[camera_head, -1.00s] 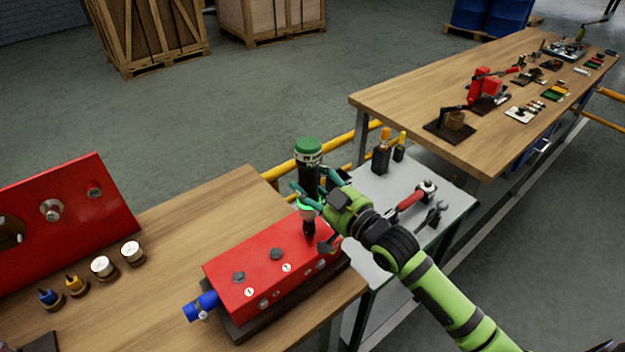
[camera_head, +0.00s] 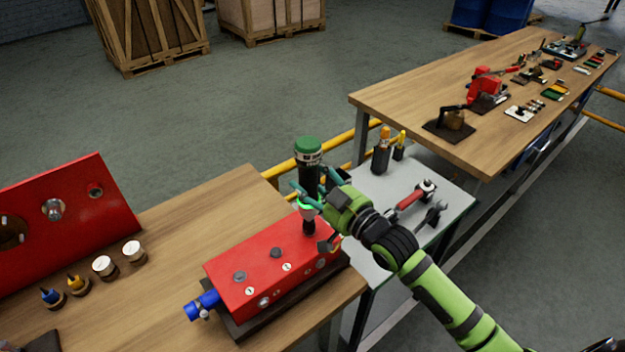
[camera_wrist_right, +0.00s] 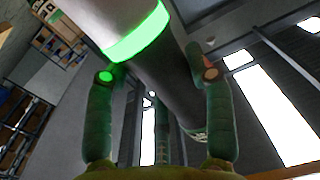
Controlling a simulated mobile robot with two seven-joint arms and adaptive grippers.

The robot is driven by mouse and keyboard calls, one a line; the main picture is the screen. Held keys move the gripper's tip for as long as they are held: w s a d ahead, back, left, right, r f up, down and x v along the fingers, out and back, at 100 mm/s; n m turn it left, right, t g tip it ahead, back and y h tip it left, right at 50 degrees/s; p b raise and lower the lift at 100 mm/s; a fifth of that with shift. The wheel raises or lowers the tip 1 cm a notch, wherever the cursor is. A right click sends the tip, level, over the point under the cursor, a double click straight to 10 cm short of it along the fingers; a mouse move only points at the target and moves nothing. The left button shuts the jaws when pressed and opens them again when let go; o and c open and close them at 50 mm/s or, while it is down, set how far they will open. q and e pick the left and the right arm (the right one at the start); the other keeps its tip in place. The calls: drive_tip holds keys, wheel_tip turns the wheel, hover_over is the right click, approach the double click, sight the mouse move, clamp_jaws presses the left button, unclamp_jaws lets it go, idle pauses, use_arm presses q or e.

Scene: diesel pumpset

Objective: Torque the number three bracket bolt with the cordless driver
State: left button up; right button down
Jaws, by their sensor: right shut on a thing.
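My right gripper (camera_head: 320,192) is shut on the cordless driver (camera_head: 308,160), a dark upright tool with a green cap and a glowing green ring. The driver's lower tip points down at the right end of the red block (camera_head: 250,285); whether it touches a bolt there is hard to tell. Two dark bolt heads show on top of the block, a left one (camera_head: 239,277) and a middle one (camera_head: 276,253). In the right wrist view the driver (camera_wrist_right: 150,50) passes between my gripper's fingers (camera_wrist_right: 160,95), with its ring lit green. My left gripper is not in view.
A red panel (camera_head: 75,205) stands at the left. A grey side table (camera_head: 385,262) with wrenches is to the right. A long wooden bench (camera_head: 420,95) with parts lies beyond it.

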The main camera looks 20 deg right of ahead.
drive_tip(key=shift+f, duration=0.35)
idle(0.5)
drive_tip(key=shift+s+f, duration=0.15)
drive_tip(key=shift+f, duration=0.3)
idle(1.9)
drive_tip(key=shift+r, duration=0.1)
